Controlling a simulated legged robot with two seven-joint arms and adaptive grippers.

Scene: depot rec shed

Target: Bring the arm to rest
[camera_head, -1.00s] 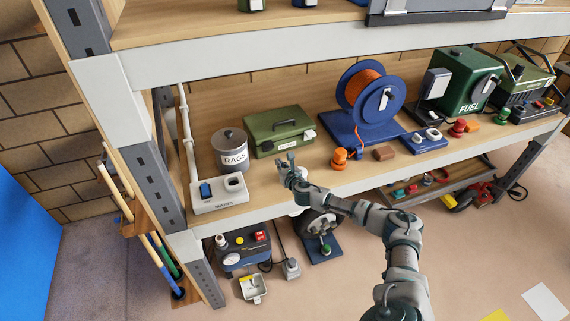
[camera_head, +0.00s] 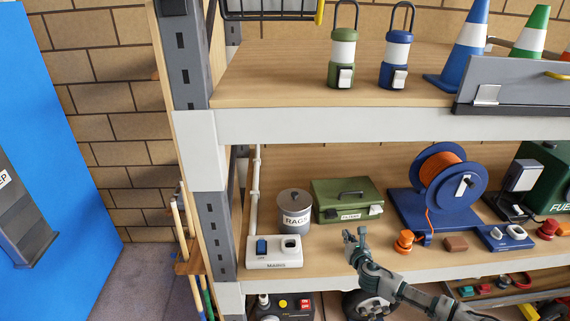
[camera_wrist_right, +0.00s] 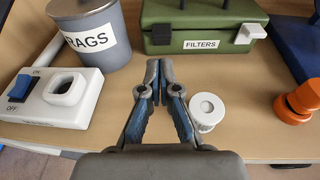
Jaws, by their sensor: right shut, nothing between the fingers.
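My right gripper (camera_head: 354,236) is shut and empty. In the head view it is over the front part of the middle shelf, in front of the green filters box (camera_head: 347,200) and to the right of the rags tin (camera_head: 294,211). In the right wrist view the fingertips (camera_wrist_right: 158,66) meet, pointing towards the green filters box (camera_wrist_right: 200,27). A small white round piece (camera_wrist_right: 207,110) is just right of the fingers in that view. My left gripper is in neither view.
A white mains switch box (camera_head: 274,251) stands at the shelf's left end. An orange knob (camera_head: 404,241), a brown block (camera_head: 456,244) and a blue cable reel (camera_head: 447,178) are right of my gripper. The upper shelf's pale front beam (camera_head: 340,124) runs above.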

